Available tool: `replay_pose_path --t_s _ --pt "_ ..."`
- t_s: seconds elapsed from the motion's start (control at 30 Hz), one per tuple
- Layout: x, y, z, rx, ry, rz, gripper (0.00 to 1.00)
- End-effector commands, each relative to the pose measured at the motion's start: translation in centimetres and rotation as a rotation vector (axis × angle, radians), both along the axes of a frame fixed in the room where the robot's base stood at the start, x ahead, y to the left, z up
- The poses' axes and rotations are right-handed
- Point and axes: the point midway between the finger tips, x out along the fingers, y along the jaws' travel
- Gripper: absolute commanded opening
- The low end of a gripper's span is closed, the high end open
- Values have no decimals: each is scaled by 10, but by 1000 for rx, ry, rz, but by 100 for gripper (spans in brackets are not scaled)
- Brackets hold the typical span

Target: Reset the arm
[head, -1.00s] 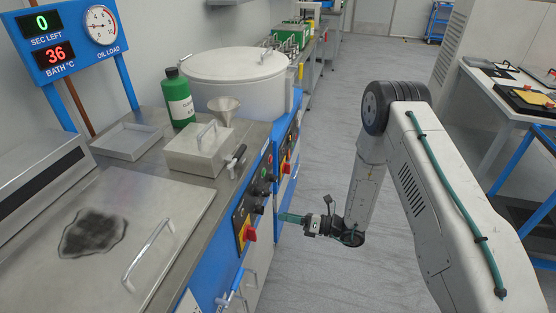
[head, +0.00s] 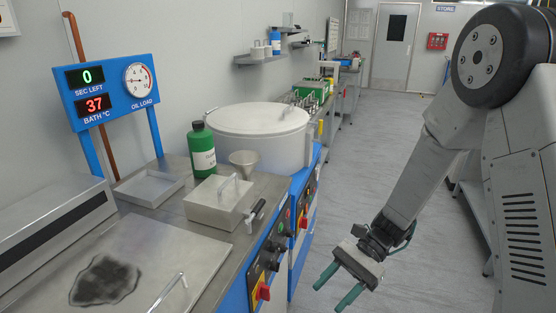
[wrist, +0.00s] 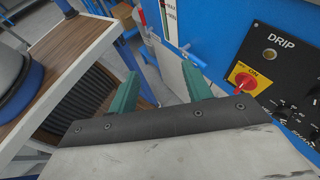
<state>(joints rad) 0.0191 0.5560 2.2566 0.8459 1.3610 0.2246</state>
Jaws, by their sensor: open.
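My gripper (head: 338,286) hangs over the aisle floor to the right of the blue machine in the head view. Its two green fingers are apart with nothing between them, pointing down and to the left. The fingers of my gripper also show in the wrist view (wrist: 160,90), open and empty. In the wrist view they are close to the blue cabinet front (wrist: 225,30), but I cannot tell the exact gap.
The blue machine's control panel has a red rotary switch (head: 263,292). On the bench stand a green bottle (head: 202,150), a lidded metal box (head: 215,207), a funnel (head: 243,160) and a round white vat (head: 265,130). A wooden-topped trolley (wrist: 60,55) stands nearby. The aisle floor (head: 350,170) is clear.

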Motion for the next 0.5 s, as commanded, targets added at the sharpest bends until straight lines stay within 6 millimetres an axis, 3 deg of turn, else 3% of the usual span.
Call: replay_pose_path --t_s 0.1,0.5 --pt "-20 -20 34 -44 -160 148 49" --pt "-79 -90 114 -246 -613 571 49"
